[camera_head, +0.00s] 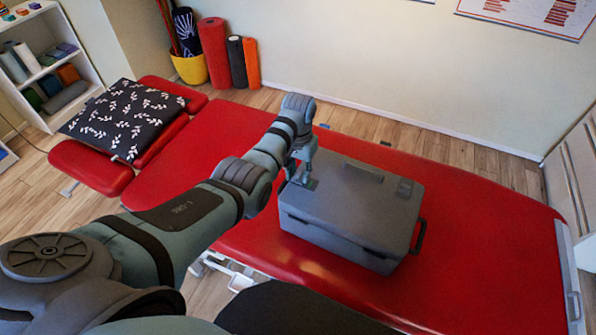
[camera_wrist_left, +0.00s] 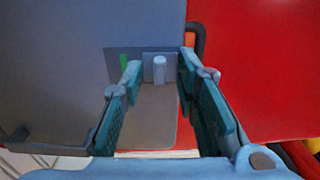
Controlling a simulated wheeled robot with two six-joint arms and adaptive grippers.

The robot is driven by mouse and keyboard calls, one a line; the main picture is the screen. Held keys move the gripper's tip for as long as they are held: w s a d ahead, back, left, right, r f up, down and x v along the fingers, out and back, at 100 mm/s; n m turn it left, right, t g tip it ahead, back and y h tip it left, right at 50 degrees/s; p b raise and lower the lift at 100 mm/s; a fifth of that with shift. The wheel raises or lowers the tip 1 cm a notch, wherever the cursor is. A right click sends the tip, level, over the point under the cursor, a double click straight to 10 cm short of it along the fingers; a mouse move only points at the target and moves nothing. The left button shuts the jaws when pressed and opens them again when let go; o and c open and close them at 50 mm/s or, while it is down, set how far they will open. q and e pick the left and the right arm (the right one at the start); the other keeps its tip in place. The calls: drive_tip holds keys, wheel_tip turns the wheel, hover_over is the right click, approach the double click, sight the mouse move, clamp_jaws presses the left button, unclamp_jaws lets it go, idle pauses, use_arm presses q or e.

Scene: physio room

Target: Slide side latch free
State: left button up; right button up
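A closed grey case (camera_head: 350,208) lies on the red treatment table (camera_head: 480,240). In the left wrist view the case (camera_wrist_left: 60,75) fills the left part. A small grey plate (camera_wrist_left: 150,125) on it carries an upright pale grey knob (camera_wrist_left: 159,72), which looks like the side latch, with a green mark (camera_wrist_left: 124,63) to its left. My left gripper (camera_head: 303,178) is at the case's left end. In the left wrist view my left gripper (camera_wrist_left: 160,68) is open, with its fingertips on either side of the knob and gaps visible. Contact cannot be told. My right gripper is not in view.
A black handle (camera_head: 420,236) sticks out at the case's right end. A patterned black cushion (camera_head: 122,118) lies on the table's head end. The red surface right of the case is clear. Rolled mats (camera_head: 237,60) stand against the wall.

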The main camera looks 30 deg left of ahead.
use_arm(q)
clamp_jaws()
drive_tip(key=shift+d+r+p, duration=0.15)
drive_tip(key=shift+d+p, duration=0.5)
drive_tip(key=shift+d, duration=0.8)
drive_tip(key=shift+o, duration=1)
unclamp_jaws()
